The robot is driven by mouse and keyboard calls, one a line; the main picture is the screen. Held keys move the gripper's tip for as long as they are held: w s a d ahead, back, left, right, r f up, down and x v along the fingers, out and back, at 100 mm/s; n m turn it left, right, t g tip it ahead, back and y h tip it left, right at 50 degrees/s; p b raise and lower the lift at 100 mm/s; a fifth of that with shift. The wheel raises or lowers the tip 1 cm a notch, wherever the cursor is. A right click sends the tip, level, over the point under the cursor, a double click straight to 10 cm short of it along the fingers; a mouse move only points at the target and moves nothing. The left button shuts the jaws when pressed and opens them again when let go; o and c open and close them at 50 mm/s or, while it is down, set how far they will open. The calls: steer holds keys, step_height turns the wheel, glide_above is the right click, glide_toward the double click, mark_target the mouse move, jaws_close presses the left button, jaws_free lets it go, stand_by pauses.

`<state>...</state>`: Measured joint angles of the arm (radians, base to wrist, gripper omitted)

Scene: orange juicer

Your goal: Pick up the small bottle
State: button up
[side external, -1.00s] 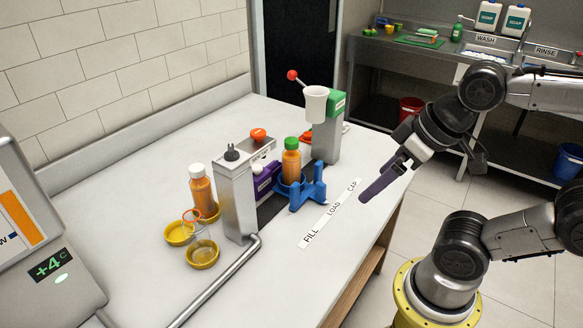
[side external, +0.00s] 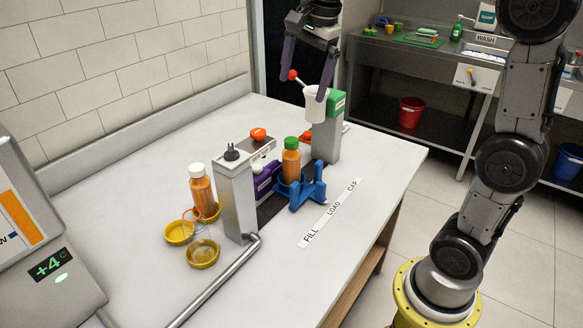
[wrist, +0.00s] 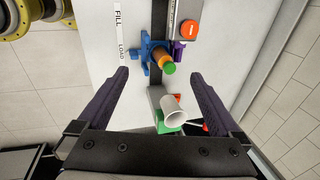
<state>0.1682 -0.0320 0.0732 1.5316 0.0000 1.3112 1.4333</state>
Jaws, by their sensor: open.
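A small orange bottle with a green cap (side external: 291,160) stands upright in a blue holder (side external: 308,190) in the side view. It also shows in the wrist view (wrist: 163,64), in its blue holder. A second orange bottle with a white cap (side external: 201,189) stands in a yellow ring at the left. My gripper (side external: 305,88) is open and empty, high above the table's far end near the white cup. In the wrist view its two purple fingers (wrist: 158,78) are spread wide, with the green-capped bottle farther off between their tips.
A green and grey machine with a white cup (side external: 316,104) and a red-knobbed lever (side external: 293,75) stands close to my gripper. A grey dispenser (side external: 236,195) stands left of the green-capped bottle. Yellow rings (side external: 203,254) lie in front. The table's right side is clear.

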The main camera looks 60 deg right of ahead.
steer(key=w+d+f+m+g, duration=0.1)
steer(key=w+d+f+m, duration=0.1)
steer(key=w+d+f, duration=0.3)
steer(key=m+g, duration=0.1)
glide_above(292, 152)
steer(key=w, duration=0.1)
step_height(292, 152, down, 3)
steer(key=shift+m+g+y, duration=0.3)
steer(key=shift+g, duration=0.2)
steer(key=f, duration=0.1)
steer(key=d+f, duration=0.1)
steer(key=f, duration=0.3)
steer(key=shift+w+d+f, duration=0.1)
steer(key=shift+w+d, duration=0.2)
steer(key=shift+w, duration=0.1)
step_height(292, 152, down, 8)
steer(key=shift+s+r, duration=0.1)
steer(key=shift+r, duration=0.05)
steer(key=shift+s+a+f, duration=0.1)
steer(key=shift+s+f, duration=0.05)
steer(key=shift+f, duration=1.35)
steer(key=shift+s+f, duration=0.1)
steer(key=shift+f, duration=1.35)
jaws_close()
